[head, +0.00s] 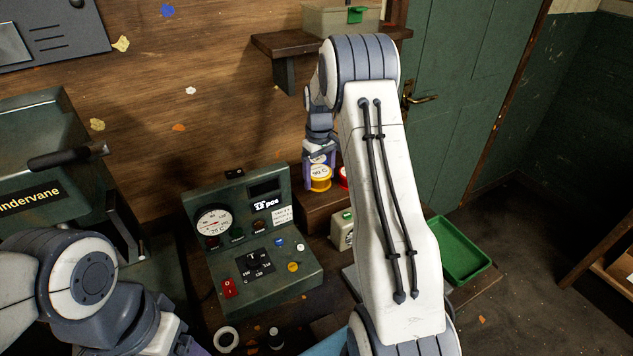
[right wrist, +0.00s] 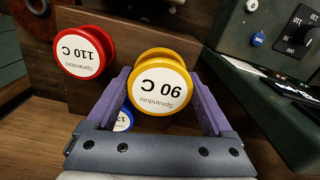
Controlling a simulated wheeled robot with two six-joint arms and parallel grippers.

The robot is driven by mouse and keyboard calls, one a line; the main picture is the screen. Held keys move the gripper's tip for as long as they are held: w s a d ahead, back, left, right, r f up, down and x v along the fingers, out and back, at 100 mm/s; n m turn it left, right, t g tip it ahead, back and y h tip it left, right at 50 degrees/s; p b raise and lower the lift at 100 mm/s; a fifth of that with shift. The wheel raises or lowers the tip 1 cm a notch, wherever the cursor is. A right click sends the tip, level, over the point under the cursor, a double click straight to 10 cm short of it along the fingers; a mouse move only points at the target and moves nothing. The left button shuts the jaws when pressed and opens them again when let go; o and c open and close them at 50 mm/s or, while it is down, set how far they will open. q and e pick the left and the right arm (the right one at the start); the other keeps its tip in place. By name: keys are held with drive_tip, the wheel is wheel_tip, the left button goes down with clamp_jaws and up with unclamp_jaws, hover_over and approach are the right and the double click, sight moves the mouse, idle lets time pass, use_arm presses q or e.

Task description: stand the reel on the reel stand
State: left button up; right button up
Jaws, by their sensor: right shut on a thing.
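My right gripper (right wrist: 172,100) is shut on a yellow reel (right wrist: 160,85) labelled "90 C", with one purple finger on each side of it. In the head view the gripper (head: 320,163) shows beyond my right forearm, with the yellow reel (head: 320,184) at its tip. A red reel (right wrist: 85,50) labelled "110 C" is beside it, apart. A blue-rimmed reel (right wrist: 123,121) is partly hidden behind the gripper. A brown wooden block (head: 312,208) is below the reels; I cannot tell whether it is the reel stand. My left arm is at lower left, its fingers out of sight.
A green control box (head: 255,235) with a gauge and knobs stands left of the reels. A cream box (head: 341,232) is in front of the wooden block. A green tray (head: 462,252) lies at right. A wooden shelf (head: 290,44) juts from the wall above.

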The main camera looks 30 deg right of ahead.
sight(316, 196)
drive_tip(key=shift+w+a+f, duration=0.2)
drive_tip(key=shift+w+a, duration=0.05)
drive_tip(key=shift+w, duration=0.05)
drive_tip(key=shift+f, duration=0.25)
wheel_tip(316, 196, down, 3)
drive_tip(key=shift+f+p, duration=0.15)
drive_tip(key=shift+p, duration=0.7)
drive_tip(key=shift+f, duration=0.2)
drive_tip(key=shift+f, duration=0.1)
